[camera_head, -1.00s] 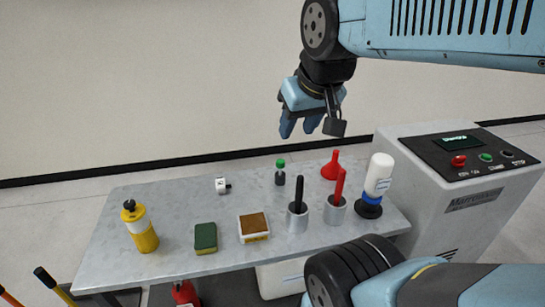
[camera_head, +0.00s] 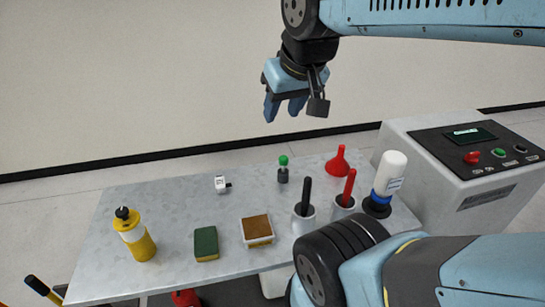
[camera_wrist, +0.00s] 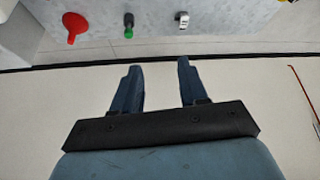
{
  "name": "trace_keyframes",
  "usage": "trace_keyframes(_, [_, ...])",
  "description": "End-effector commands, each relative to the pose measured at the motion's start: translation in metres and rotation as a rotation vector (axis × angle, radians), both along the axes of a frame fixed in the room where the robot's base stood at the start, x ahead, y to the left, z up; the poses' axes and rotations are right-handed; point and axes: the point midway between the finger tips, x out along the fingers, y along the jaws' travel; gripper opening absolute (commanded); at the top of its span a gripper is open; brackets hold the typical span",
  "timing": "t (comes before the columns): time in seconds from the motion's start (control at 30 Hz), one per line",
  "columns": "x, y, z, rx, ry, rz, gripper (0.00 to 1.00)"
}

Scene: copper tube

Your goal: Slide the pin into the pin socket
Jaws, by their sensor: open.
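I cannot tell for certain which thing is the pin or its socket. A black rod (camera_head: 306,193) stands upright in a grey cylinder (camera_head: 302,224) on the table. A red rod (camera_head: 349,186) stands, slightly tilted, in a second grey cylinder (camera_head: 341,211), partly hidden by my arm. A small white block with a black stub (camera_head: 221,184) lies near the back edge; it also shows in the wrist view (camera_wrist: 182,18). My gripper (camera_head: 282,110) is open and empty, high above and behind the table. Its two fingers (camera_wrist: 158,68) are apart in the wrist view.
On the grey table (camera_head: 160,205) are a green-capped bottle (camera_head: 283,174), red funnel (camera_head: 338,164), white bottle (camera_head: 388,175), yellow bottle (camera_head: 136,238), sponge (camera_head: 206,243) and small box (camera_head: 257,231). A control cabinet (camera_head: 455,180) stands right. The table's left back is clear.

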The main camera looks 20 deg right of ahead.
Motion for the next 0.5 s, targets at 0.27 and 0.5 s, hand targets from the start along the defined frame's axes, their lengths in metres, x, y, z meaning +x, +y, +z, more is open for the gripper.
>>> trace_keyframes(0.27, [0.009,-0.002,-0.007,0.030,0.058,-0.043,0.64])
trace_keyframes(0.5, [0.032,-0.011,-0.027,0.119,0.203,-0.153,0.64])
